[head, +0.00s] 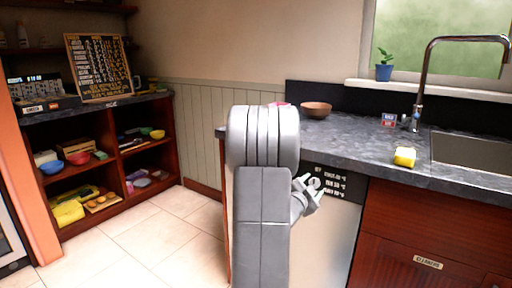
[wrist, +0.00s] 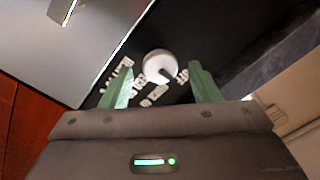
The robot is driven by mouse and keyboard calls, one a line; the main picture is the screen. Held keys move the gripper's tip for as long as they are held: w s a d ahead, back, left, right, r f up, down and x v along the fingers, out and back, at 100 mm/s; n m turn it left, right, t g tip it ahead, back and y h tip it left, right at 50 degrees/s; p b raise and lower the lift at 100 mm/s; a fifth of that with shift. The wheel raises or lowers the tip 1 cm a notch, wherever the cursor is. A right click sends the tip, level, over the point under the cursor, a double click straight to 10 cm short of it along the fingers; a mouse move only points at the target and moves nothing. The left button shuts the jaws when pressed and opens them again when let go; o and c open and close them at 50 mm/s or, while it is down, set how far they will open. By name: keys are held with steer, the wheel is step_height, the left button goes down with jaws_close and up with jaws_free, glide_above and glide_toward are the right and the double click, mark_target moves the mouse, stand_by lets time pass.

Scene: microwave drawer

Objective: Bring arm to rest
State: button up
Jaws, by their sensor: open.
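My grey arm stands upright in the middle of the head view. My gripper (head: 309,188) shows at its right side, in front of the dishwasher-like appliance's dark control panel (head: 338,183). In the wrist view my gripper (wrist: 164,84) has its two green-tinted fingers spread apart, with nothing held between them. A round white knob (wrist: 158,65) on the panel shows beyond the fingers. I cannot tell how far the fingertips are from it.
The dark countertop (head: 350,139) carries a brown bowl (head: 316,110) and a yellow sponge (head: 405,156) near the sink (head: 468,150). Wooden drawers (head: 415,225) stand to the right. Shelves (head: 112,160) stand at left. The tiled floor (head: 165,235) between is clear.

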steer(key=shift+x, duration=0.95)
steer(key=shift+s+a, duration=0.1)
steer(key=shift+s, duration=0.05)
